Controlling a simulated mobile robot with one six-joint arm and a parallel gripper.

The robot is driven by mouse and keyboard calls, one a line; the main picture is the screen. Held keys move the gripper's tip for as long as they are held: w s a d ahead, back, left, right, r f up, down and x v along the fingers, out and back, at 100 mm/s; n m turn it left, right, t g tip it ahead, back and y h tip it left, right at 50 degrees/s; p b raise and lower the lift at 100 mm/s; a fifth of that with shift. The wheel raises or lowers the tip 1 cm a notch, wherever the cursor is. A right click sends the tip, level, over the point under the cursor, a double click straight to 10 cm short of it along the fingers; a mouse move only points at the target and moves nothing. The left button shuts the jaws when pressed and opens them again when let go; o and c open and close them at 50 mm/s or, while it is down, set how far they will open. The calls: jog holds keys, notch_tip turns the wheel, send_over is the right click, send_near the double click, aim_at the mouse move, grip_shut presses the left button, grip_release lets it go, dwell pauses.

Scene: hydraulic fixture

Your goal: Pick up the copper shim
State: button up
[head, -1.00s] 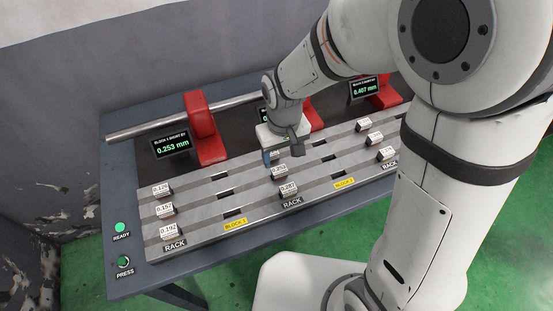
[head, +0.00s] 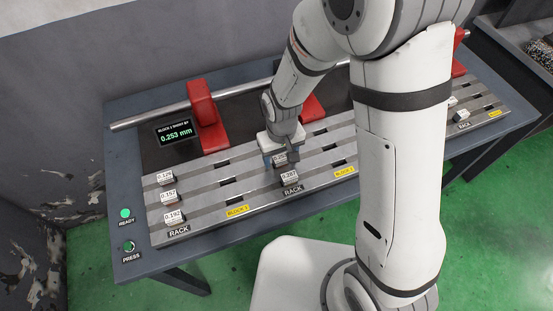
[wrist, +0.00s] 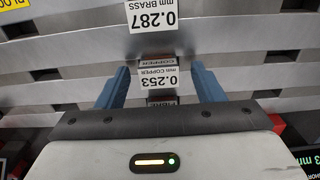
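The copper shim (wrist: 158,80), a small block with a white label reading 0.253 mm COPPER, sits in the middle rack. In the head view it (head: 280,159) is partly hidden by my gripper (head: 280,161). In the wrist view my gripper (wrist: 160,85) is open, with one blue finger on each side of the copper shim. A gap shows between the shim and each finger.
A block labelled 0.287 mm BRASS (wrist: 152,15) sits just in front in the same rack (head: 293,189). Several labelled blocks stand in the left rack (head: 179,231). Red upright clamps (head: 207,115) stand behind. A display (head: 175,132) reads 0.253 mm.

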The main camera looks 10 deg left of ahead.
jog(key=c, duration=1)
